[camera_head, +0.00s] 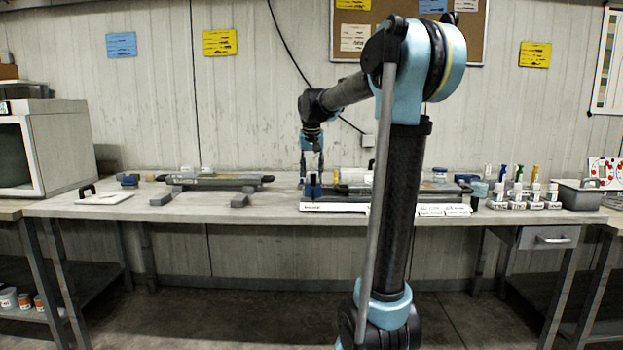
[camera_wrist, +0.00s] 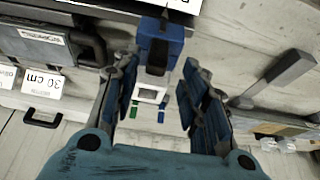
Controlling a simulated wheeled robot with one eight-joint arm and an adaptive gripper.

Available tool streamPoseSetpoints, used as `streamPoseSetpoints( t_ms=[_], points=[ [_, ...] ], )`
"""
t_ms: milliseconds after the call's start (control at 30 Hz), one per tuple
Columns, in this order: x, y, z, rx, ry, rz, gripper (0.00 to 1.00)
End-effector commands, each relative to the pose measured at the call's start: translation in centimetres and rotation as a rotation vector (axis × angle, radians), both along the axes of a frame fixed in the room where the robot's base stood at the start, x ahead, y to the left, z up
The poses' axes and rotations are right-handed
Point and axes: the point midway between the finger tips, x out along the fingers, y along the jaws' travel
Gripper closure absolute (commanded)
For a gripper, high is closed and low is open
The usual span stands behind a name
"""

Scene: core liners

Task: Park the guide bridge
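A blue block-shaped piece, apparently the guide bridge (camera_wrist: 172,47), has a dark grey face and shows just beyond my fingertips in the wrist view. In the head view the blue piece (camera_head: 312,187) stands near the front of the bench, by the left end of the long fixture. My gripper (camera_wrist: 158,72) is open, its two blue-and-grey fingers spread either side of the line to the piece. In the head view my gripper (camera_head: 312,175) points down over it. I cannot tell whether a finger touches it. A small white frame (camera_wrist: 151,95) shows between the fingers.
The long fixture (camera_head: 352,189) extends right behind a white label strip (camera_head: 335,207). A second dark rail (camera_head: 215,182) rests on grey supports to the left. Labelled racks (camera_head: 522,203) and a grey bin (camera_head: 580,196) stand at right. A white board with a handle (camera_head: 103,199) lies far left.

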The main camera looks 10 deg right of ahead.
Motion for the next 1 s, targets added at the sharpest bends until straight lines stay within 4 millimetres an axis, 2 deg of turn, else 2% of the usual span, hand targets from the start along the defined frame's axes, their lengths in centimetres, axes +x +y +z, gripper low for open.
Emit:
streamPoseSetpoints(
  t_ms=[200, 433, 633, 1000],
  points=[
    [-1.7, 0.3, 4.0, 0.001, 0.0, 0.001, 0.6],
    [-2.7, 0.5, 6.8, 0.001, 0.0, 0.002, 0.6],
    [-3.1, 0.5, 7.7, 0.001, 0.0, 0.002, 0.6],
    [-3.6, 0.3, 7.4, 0.0, 0.002, 0.002, 0.6]
  ],
)
